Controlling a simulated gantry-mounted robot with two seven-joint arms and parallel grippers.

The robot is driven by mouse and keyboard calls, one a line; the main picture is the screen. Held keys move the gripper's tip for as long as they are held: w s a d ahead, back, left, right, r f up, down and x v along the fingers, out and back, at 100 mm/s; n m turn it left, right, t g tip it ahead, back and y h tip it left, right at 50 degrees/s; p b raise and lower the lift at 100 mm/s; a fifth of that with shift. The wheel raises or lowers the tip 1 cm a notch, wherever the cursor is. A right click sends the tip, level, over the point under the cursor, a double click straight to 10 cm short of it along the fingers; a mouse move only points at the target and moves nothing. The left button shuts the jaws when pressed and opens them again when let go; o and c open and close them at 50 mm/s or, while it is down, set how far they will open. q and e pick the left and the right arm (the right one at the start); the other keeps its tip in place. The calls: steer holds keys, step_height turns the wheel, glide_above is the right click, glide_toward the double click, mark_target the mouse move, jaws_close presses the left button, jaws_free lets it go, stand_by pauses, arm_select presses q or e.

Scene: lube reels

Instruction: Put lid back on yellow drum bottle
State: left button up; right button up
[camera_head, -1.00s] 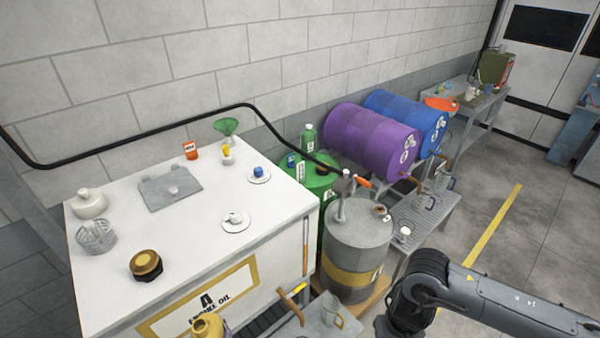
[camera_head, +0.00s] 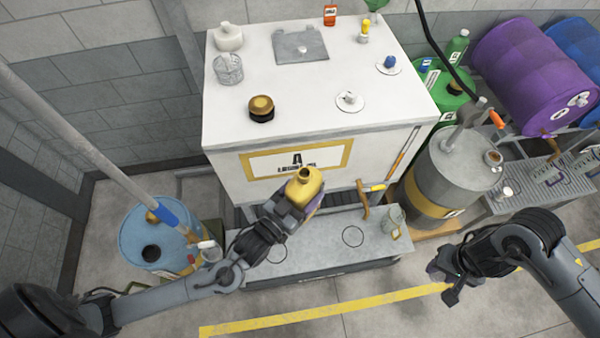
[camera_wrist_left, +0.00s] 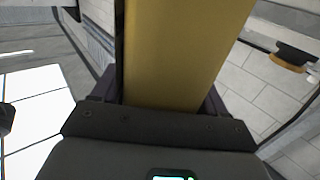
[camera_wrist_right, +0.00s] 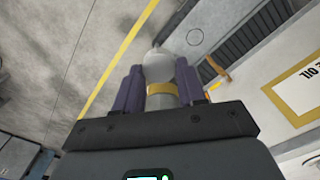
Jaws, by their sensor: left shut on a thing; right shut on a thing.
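The yellow drum bottle (camera_head: 306,184) is held in front of the cabinet, its dark round mouth facing up. My left gripper (camera_head: 292,203) is shut on it; the bottle fills the middle of the left wrist view (camera_wrist_left: 175,55). A gold-and-black lid-like piece (camera_head: 262,108) rests on the cabinet top, apart from both grippers.
The white cabinet (camera_head: 320,120) carries a pale jar, a basket, a plate and saucers. A metal shelf (camera_head: 318,240) runs along its front. A grey drum (camera_head: 460,160) stands right, a blue drum (camera_head: 135,225) left. The floor in front is open.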

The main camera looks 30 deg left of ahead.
arm_select(q)
steer(key=d+r+m+g+h, duration=0.4)
steer(key=d+r+m+h, duration=0.2)
steer(key=d, duration=0.6)
step_height(320, 180, up, 2)
steer(key=w+h, duration=0.1)
steer(key=h, duration=0.1)
steer(key=shift+r+h, duration=0.15)
steer(key=shift+h, duration=0.25)
arm_select(e)
steer(key=w+a+r+n, duration=0.1)
steer(key=a+r+n, duration=0.9)
steer(key=a+r, duration=1.6)
step_height(320, 180, up, 4)
steer(key=shift+w+a+f, duration=0.1)
steer(key=shift+w+a, duration=0.15)
steer(key=shift+a, duration=0.1)
steer(key=shift+f, duration=0.1)
steer(key=shift+f, duration=1.9)
steer(key=shift+f, duration=0.1)
steer(key=shift+f, duration=0.8)
